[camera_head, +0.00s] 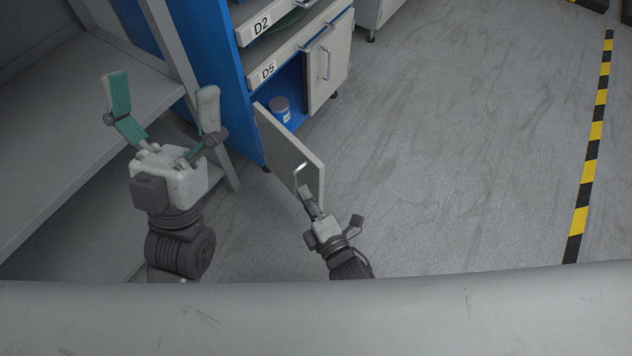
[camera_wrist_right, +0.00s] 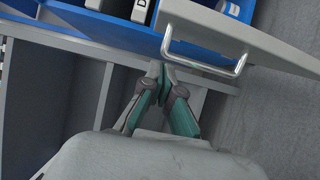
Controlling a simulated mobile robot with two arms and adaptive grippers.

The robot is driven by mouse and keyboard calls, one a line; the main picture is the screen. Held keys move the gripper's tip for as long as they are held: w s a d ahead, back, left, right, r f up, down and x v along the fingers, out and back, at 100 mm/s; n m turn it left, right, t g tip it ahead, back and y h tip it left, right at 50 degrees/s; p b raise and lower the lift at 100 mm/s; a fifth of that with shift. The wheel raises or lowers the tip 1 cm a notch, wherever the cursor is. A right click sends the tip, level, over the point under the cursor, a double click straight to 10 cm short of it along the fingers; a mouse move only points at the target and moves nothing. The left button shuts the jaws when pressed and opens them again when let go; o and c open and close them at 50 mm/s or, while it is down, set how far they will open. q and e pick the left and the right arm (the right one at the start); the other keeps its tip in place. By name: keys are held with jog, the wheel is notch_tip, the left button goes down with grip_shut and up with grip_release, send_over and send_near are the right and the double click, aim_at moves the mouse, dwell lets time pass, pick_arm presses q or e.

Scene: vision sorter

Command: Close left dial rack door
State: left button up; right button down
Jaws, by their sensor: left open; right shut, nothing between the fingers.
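The left rack door (camera_head: 290,151) is a light grey panel standing open from the blue rack (camera_head: 213,58), with a metal handle (camera_head: 300,170) on its outer face. In the right wrist view the door (camera_wrist_right: 230,32) crosses the top right, with its handle (camera_wrist_right: 205,58) hanging below. My right gripper (camera_head: 304,187) is shut and empty at the handle. In the right wrist view its fingertips (camera_wrist_right: 161,84) are left of the handle bar; I cannot tell whether they touch it. My left gripper (camera_head: 160,98) is open and empty, left of the rack, far from the door.
The right door (camera_head: 328,62) appears shut. A jar (camera_head: 281,108) stands inside the open compartment. Drawers labelled D2 (camera_head: 262,26) and D5 (camera_head: 268,70) are above. A grey shelf unit (camera_head: 70,110) stands at left. The floor (camera_head: 460,130) at right is clear.

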aim_at(317, 180)
jog(key=shift+w+d, duration=0.65)
jog(key=shift+w, duration=0.35)
jog(key=shift+w+d, duration=0.6)
jog(key=shift+w, duration=0.35)
jog(key=shift+d, duration=0.1)
